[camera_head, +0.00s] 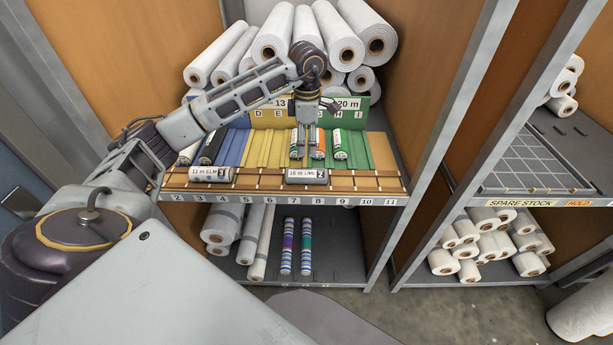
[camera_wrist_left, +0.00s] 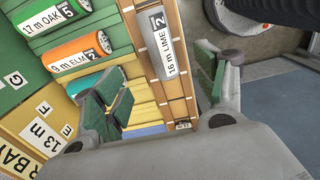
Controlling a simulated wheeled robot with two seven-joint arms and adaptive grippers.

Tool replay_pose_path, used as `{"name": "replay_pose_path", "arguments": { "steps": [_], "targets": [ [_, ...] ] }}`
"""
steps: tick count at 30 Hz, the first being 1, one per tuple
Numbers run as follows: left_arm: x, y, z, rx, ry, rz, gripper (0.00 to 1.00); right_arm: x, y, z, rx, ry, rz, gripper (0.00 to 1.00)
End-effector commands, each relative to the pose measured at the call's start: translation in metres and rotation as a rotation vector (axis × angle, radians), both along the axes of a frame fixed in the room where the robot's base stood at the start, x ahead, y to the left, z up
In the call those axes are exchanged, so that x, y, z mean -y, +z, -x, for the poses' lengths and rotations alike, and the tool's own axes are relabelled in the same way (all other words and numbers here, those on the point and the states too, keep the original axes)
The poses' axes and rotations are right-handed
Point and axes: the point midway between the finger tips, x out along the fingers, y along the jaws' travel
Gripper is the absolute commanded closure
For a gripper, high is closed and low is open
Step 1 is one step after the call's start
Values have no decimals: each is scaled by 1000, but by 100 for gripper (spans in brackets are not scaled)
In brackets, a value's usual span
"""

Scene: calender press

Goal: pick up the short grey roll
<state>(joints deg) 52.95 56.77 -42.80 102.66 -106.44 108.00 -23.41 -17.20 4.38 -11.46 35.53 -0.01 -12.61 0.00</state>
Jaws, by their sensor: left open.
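Two short grey rolls lie on the brown front ledge of the shelf. One is labelled 16 m LIME (camera_head: 307,176), the other, to its left, 11 m ELM (camera_head: 214,174). The LIME roll also shows in the left wrist view (camera_wrist_left: 167,42), between the lines of the two fingers. My left gripper (camera_head: 303,148) is open and points down above and behind the LIME roll, apart from it. Its two padded fingers show in the left wrist view (camera_wrist_left: 163,92), with nothing held between them. My right gripper is not in view.
Behind the ledge, a rack with coloured grooves (camera_head: 262,148) holds several labelled rolls, including an orange one (camera_wrist_left: 75,55) and a green one (camera_head: 340,145) close to my gripper. Large white rolls (camera_head: 272,40) are stacked above. A metal shelf post (camera_head: 435,130) stands at the right.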

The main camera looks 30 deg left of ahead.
Motion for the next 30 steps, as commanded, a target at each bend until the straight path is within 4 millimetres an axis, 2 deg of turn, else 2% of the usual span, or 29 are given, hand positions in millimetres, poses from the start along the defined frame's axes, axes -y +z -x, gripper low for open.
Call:
{"name": "replay_pose_path", "arguments": {
  "steps": [18, 23, 30],
  "targets": [
    [0, -71, 1, -3, 1, -1, 29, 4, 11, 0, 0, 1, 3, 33],
    [0, -79, 0, -1, 0, 0, 29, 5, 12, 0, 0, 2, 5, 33],
    [0, -80, 0, -1, 0, 1, 29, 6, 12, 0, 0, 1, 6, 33]
  ]
}}
